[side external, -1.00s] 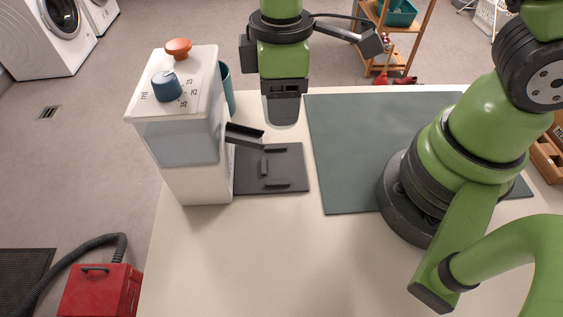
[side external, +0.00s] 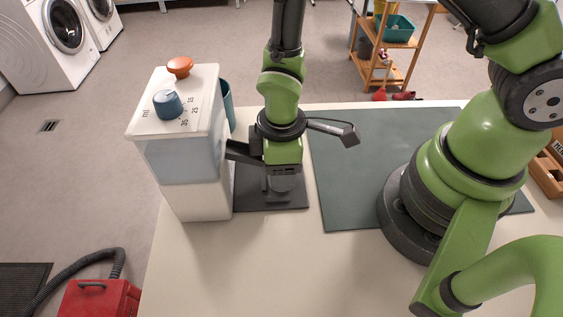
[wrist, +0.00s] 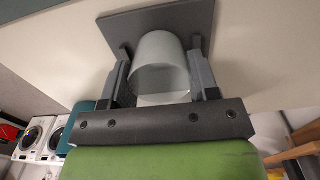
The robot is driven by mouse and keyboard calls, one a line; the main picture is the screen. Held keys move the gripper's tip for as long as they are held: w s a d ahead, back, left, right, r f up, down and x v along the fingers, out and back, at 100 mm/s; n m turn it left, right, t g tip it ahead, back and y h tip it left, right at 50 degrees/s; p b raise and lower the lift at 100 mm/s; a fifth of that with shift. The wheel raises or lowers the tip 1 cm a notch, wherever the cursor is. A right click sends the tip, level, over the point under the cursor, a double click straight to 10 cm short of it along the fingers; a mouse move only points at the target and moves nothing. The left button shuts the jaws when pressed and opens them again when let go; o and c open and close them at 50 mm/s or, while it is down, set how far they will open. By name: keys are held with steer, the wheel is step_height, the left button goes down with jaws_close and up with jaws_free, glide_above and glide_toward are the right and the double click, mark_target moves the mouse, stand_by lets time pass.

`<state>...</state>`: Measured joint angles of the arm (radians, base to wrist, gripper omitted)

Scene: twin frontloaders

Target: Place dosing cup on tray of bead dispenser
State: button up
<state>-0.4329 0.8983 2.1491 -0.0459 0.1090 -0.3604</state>
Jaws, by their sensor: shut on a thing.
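The bead dispenser (side external: 181,150) is a white box with a blue dial, an orange knob and a dark spout (side external: 242,151). Its dark flat tray (side external: 246,198) lies on the table at its right foot. My gripper (side external: 283,190) points down low over the tray, right of the spout. In the wrist view, my gripper (wrist: 160,55) is shut on the translucent whitish dosing cup (wrist: 160,65), with one finger on each side. The tray (wrist: 120,26) shows just beyond the cup. I cannot tell whether the cup touches it. In the side view my gripper mostly hides the cup.
A teal cylinder (side external: 226,100) stands behind the dispenser. A dark green mat (side external: 350,190) lies right of the tray. The pale table (side external: 230,265) is clear in front. The table's left edge runs near the dispenser.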

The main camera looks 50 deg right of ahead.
steer(key=shift+f, duration=0.15)
steer(key=o, duration=1)
steer(key=shift+c, duration=0.2)
step_height(320, 180, up, 13)
steer(key=shift+f, duration=0.2)
steer(key=s+d+r+m+t+y, duration=0.1)
steer(key=s+d+r+m+t, duration=0.2)
steer(key=r+m, duration=0.3)
steer(key=s+d+r+m+t+y, duration=0.1)
steer(key=s+d+r+m+t, duration=0.3)
steer(key=r, duration=0.6)
steer(key=shift+s+d+m, duration=0.6)
steer(key=shift+s+m, duration=0.55)
steer(key=shift+m, duration=0.45)
